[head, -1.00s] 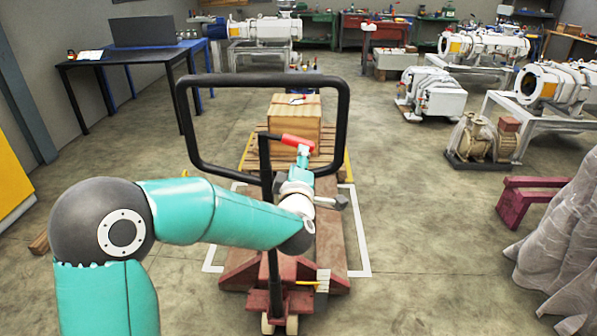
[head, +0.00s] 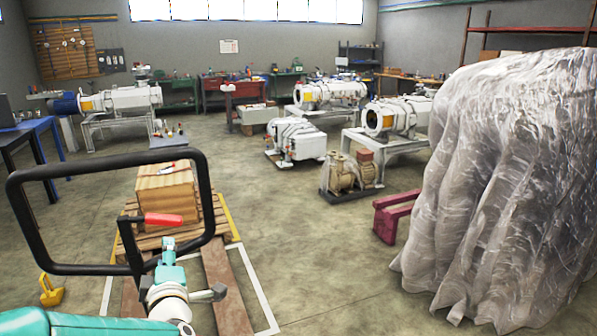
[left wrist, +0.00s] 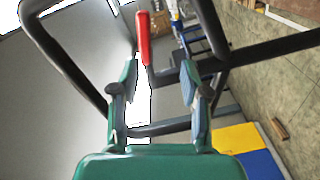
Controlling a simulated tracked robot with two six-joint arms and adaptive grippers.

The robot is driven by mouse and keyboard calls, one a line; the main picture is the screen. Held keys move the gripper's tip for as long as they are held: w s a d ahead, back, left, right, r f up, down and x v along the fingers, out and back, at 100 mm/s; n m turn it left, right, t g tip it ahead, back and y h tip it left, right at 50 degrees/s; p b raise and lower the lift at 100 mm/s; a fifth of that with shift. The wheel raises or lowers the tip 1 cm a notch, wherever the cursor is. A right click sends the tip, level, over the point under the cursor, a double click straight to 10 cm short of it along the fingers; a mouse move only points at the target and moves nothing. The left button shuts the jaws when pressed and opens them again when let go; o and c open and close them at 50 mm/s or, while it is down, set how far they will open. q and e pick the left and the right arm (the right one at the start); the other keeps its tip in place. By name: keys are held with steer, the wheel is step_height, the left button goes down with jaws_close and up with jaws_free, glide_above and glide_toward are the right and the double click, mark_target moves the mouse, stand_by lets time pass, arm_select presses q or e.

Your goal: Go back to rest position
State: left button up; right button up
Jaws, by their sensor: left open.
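My left gripper (head: 168,246) is at the lower left of the head view, just below the red lever (head: 163,220) of a black looped handle (head: 208,198). In the left wrist view, the two fingers of my left gripper (left wrist: 158,84) stand apart with nothing between them. The red lever (left wrist: 143,38) and the black handle bars (left wrist: 270,48) show beyond the fingertips. I cannot tell whether the fingers touch the handle. My right gripper is in neither view.
A wooden box (head: 168,190) sits on a pallet (head: 200,212) behind the handle. A large plastic-covered object (head: 510,190) stands at the right, near a dark red stand (head: 397,215). White pumps (head: 298,138) stand farther back.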

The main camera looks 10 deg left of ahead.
arm_select(q)
step_height(320, 180, down, 15)
steer(key=d+m+g+h+p, duration=0.2)
steer(key=m+h, duration=0.1)
steer(key=s+d+f+m+g+h, duration=0.2)
steer(key=s+d+f+m, duration=0.15)
steer(key=f, duration=0.45)
steer(key=s+d+f+m+g+h, duration=0.2)
steer(key=s+d+f+g, duration=0.15)
steer(key=f, duration=0.45)
steer(key=s+d+f+m+g+h, duration=0.3)
steer(key=s+d, duration=0.3)
steer(key=s, duration=0.4)
steer(key=s+d+f+m+g+h+p, duration=0.1)
steer(key=s+d+f+m+g, duration=0.3)
steer(key=s, duration=0.6)
steer(key=shift+s+d+f+m+h, duration=0.25)
steer(key=shift+d+f+m+h, duration=0.7)
steer(key=shift+m, duration=0.3)
